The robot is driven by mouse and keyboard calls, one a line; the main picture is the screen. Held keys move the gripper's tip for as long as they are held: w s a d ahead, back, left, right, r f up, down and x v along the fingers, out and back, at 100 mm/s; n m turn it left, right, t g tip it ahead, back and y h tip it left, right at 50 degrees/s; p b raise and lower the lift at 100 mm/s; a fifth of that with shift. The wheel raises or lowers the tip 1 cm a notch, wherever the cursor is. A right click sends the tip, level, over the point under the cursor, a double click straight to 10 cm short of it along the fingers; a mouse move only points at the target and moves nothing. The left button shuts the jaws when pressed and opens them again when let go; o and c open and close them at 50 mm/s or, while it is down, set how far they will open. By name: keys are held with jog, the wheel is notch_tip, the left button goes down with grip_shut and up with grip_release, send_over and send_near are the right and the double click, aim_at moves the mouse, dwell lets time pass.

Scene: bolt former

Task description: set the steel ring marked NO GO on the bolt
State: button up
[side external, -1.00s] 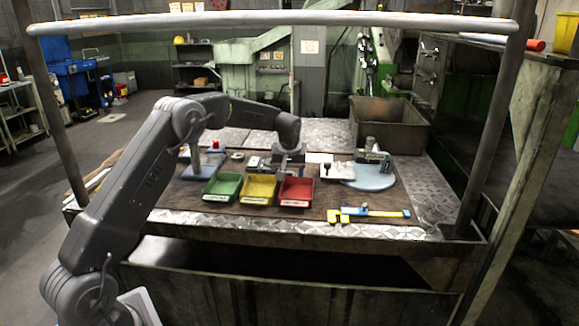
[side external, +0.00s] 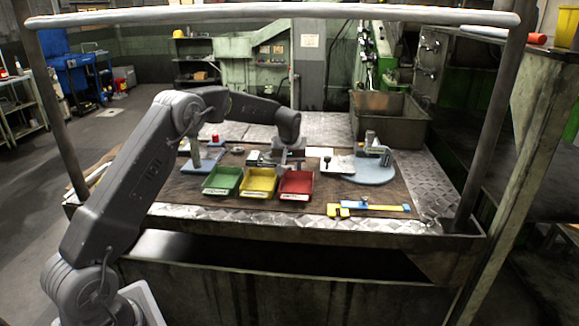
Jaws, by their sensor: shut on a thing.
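My gripper (side external: 285,163) points down behind the yellow and red trays, low over the mat, beside a small metal fixture (side external: 258,158). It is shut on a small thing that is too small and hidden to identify. A small dark round piece (side external: 237,150), perhaps a ring, lies on the mat left of the fixture. I cannot read a NO GO mark anywhere, and I cannot make out the bolt for certain.
Green (side external: 222,181), yellow (side external: 258,182) and red (side external: 297,185) trays stand in front. A blue stand (side external: 203,160) is at left. A round blue base (side external: 372,172) with a gauge and a yellow-blue caliper (side external: 370,208) are at right. A metal bin (side external: 390,122) is behind.

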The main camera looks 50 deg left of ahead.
aim_at(290, 166)
jog(key=shift+r, duration=0.15)
jog(key=shift+r, duration=1.95)
jog(key=a+r+m, duration=0.1)
jog(key=a+r, duration=0.3)
jog(key=a+r+m, duration=0.2)
jog(key=a+r, duration=0.2)
jog(key=shift+w+a+r+t+h, duration=0.15)
jog(key=shift+a+r+t+h, duration=0.15)
jog(key=shift+a+h, duration=0.1)
jog(key=shift+f, duration=1.75)
jog(key=shift+f, duration=0.5)
jog(key=o, duration=1.1)
jog(key=shift+c, duration=0.2)
